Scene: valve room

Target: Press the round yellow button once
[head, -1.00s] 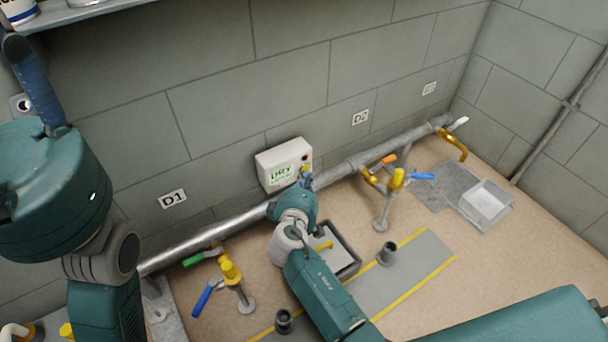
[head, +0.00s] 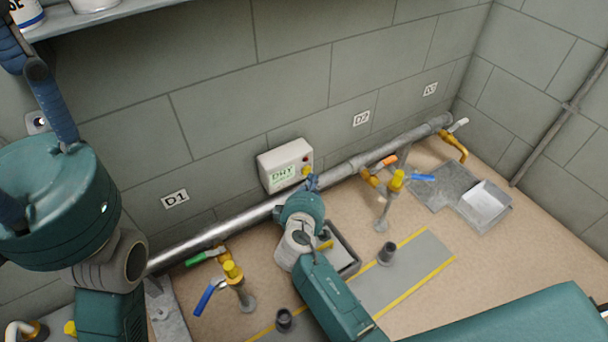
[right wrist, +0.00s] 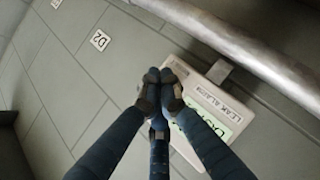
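The round yellow button (head: 307,170) is on the right part of a white wall box (head: 272,157) with a green "DRY" display, in the head view. My right gripper (head: 312,181) is just below and in front of the button; a small gap seems to show, but contact is hard to judge. In the right wrist view my right gripper (right wrist: 163,78) has its fingertips together, with nothing seen between them. They cover part of the box (right wrist: 207,89) labelled "LEAK ALARM" and hide the button. My left gripper's blue fingers (head: 50,95) are at the far left, partly cut off.
A grey pipe (head: 245,222) runs along the wall below the box. Valves with blue handles (head: 208,298) stand left and right of my right arm. A grey tray (head: 346,252) is beside that arm. A shelf (head: 110,14) is at top left.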

